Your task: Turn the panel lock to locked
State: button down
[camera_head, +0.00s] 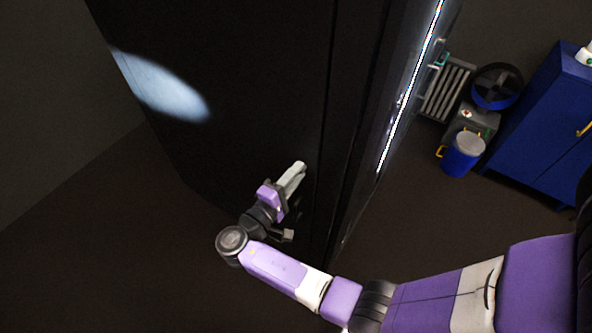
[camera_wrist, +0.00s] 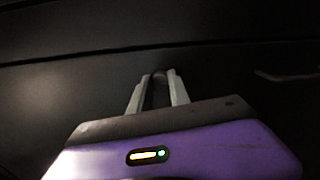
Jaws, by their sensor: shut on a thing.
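The tall black panel (camera_head: 255,75) fills the middle of the head view, and its dark face (camera_wrist: 60,95) also fills the wrist view. My gripper (camera_head: 299,166) reaches the lower part of this face near a vertical seam. In the wrist view my gripper's pale fingers (camera_wrist: 158,76) are close together, with a dark rounded piece (camera_wrist: 158,92) between them. This piece appears to be the panel lock, and my gripper is shut on it. The lock's markings and turn angle cannot be made out in the dark. In the head view the fingers hide the lock.
A bright light strip (camera_head: 408,90) runs along the panel's right side. A blue cabinet (camera_head: 540,125), a blue bin (camera_head: 461,155) and a radiator (camera_head: 447,90) stand at the right. The dark floor (camera_head: 110,265) at the lower left is clear.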

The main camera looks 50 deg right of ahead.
jog(key=shift+n, duration=0.6)
jog(key=c, duration=1.2)
grip_release()
jog(key=shift+p, duration=0.3)
jog(key=a+b, duration=0.2)
jog(key=a, duration=0.6)
jog(key=shift+s, duration=0.1)
